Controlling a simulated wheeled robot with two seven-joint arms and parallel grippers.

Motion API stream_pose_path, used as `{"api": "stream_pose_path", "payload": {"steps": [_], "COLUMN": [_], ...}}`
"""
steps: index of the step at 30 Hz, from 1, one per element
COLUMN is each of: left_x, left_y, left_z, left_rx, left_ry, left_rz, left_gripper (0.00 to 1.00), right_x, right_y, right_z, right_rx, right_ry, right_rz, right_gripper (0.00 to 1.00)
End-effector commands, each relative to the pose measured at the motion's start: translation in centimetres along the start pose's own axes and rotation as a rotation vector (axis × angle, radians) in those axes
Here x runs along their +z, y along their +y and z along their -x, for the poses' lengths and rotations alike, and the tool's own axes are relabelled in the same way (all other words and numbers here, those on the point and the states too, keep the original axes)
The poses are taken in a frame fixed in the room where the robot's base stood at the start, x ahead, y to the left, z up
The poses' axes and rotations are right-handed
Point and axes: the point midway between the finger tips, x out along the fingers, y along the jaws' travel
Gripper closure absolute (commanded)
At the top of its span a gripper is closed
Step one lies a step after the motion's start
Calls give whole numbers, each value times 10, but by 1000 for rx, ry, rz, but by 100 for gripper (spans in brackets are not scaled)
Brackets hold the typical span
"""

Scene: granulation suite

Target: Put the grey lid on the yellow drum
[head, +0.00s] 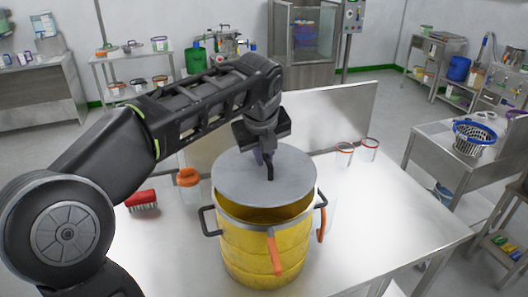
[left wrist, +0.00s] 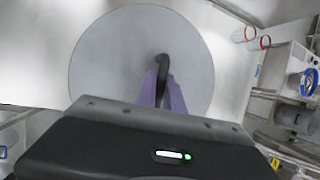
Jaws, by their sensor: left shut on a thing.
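The yellow drum (head: 255,245) stands upright on the white table, with dark side handles and orange clamp levers. The round grey lid (head: 240,185) is over its mouth, tilted or raised, and the drum's inside shows below the lid's front right edge. The lid fills the middle of the left wrist view (left wrist: 110,60). My left gripper (head: 268,158) is above the lid, shut on its dark hooked handle (left wrist: 161,72). Whether the lid's far edge touches the drum rim is hidden. My right gripper is not in view.
A red brush (head: 142,200) and an orange-capped jar (head: 188,185) are left of the drum. The table's right side is clear. A steel panel (head: 340,110) rises behind.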

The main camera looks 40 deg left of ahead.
Motion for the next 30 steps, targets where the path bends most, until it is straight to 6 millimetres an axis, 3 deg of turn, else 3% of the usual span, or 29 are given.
{"api": "stream_pose_path", "payload": {"steps": [1,7,30], "left_x": [-3,-8,-11], "left_y": [2,4,5], "left_z": [-8,-19,-24], "left_rx": [-1,-1,-1], "left_ry": [-1,-1,-1], "left_rz": [0,0,0], "left_gripper": [100,100,100], "right_x": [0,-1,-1], "right_y": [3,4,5], "right_z": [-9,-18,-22], "right_rx": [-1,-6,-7], "right_ry": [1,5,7], "right_rz": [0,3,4], "right_gripper": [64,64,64]}}
